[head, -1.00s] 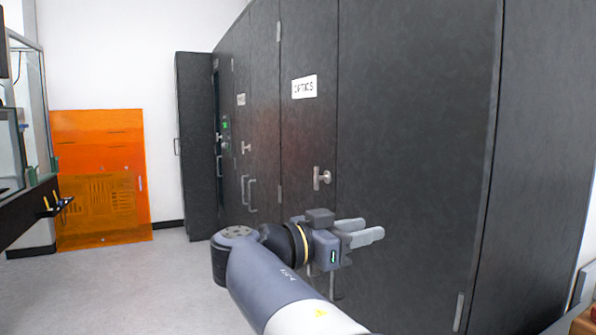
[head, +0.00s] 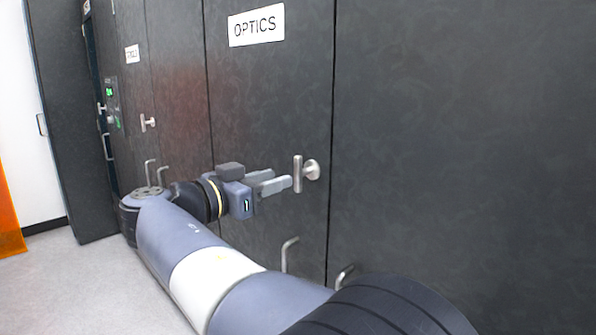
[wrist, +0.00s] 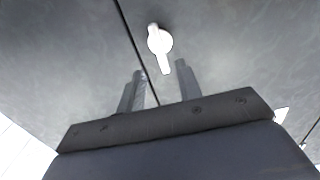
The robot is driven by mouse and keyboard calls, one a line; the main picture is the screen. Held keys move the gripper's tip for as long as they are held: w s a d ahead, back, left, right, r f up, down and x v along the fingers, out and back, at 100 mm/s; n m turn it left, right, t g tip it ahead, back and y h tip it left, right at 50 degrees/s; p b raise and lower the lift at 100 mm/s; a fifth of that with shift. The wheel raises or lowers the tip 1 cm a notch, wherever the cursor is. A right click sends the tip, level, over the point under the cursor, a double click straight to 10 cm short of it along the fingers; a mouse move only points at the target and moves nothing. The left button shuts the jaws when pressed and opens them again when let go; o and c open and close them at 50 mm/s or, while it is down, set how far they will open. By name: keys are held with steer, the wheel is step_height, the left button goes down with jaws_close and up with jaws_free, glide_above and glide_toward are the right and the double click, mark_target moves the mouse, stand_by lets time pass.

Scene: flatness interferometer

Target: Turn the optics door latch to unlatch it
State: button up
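The optics door latch (head: 299,174) is a metal T-shaped handle on a round boss, with its bar upright, on the dark door under the OPTICS sign (head: 256,25). My gripper (head: 281,182) is just left of the latch in the head view, its fingers pointing at it. In the wrist view the latch (wrist: 160,44) shows pale, beyond the fingertips and roughly between them. The gripper (wrist: 160,75) is open, with a clear gap between its two fingers and nothing in it. I see no contact with the latch.
A door handle (head: 288,254) sits below the latch, and another handle (head: 345,274) is on the door to the right. A second latch (head: 148,122) is on a door further left. A dark cabinet door (head: 70,120) stands at the far left over grey floor (head: 95,285).

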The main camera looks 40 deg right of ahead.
mark_target(296, 172)
steer(key=d, duration=0.5)
steer(key=w+d, duration=0.1)
steer(key=d, duration=0.1)
steer(key=shift+d, duration=0.2)
steer(key=shift+s, duration=0.1)
steer(key=shift+c, duration=0.4)
jaws_close()
